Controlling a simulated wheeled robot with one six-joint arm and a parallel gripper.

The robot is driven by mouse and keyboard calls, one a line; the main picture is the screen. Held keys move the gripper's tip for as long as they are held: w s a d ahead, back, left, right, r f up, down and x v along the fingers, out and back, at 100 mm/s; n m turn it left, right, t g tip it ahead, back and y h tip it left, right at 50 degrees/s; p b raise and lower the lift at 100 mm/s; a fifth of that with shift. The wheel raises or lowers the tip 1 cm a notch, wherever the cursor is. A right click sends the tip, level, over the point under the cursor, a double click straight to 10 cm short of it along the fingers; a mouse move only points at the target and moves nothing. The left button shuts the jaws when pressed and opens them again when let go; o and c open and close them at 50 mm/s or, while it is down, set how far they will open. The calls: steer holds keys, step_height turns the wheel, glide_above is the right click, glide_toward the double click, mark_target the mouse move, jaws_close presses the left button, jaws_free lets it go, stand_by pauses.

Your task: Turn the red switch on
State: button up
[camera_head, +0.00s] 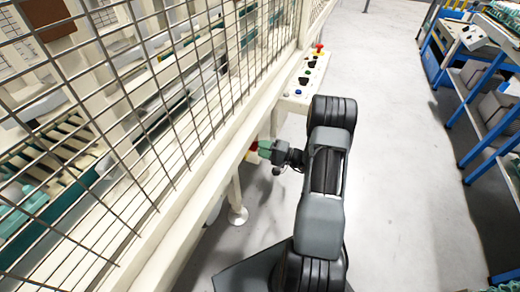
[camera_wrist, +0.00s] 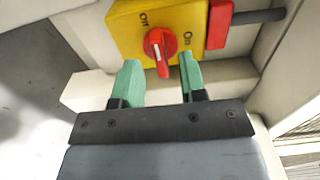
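The red switch (camera_wrist: 160,44) is a round rotary knob with a raised grip on a yellow box (camera_wrist: 125,27) in the wrist view. "Off" is printed above the knob and "On" to its right. The knob's white mark appears to be on the side towards "Off". My gripper (camera_wrist: 159,66) is open, its two green fingers on either side of the knob's lower part, with a gap to each. I cannot tell how deep the fingers reach. In the head view, my gripper (camera_head: 265,149) is at the box, which is mostly hidden.
A red part (camera_wrist: 219,24) with a dark rod sits right of the yellow box. In the head view, a mesh fence (camera_head: 150,100) runs along the left. A control panel (camera_head: 300,88) with buttons stands beyond my gripper. Open floor (camera_head: 400,170) lies right, then blue shelving (camera_head: 485,100).

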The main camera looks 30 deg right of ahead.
steer(key=shift+x, duration=0.8)
steer(key=shift+c, duration=0.3)
jaws_close()
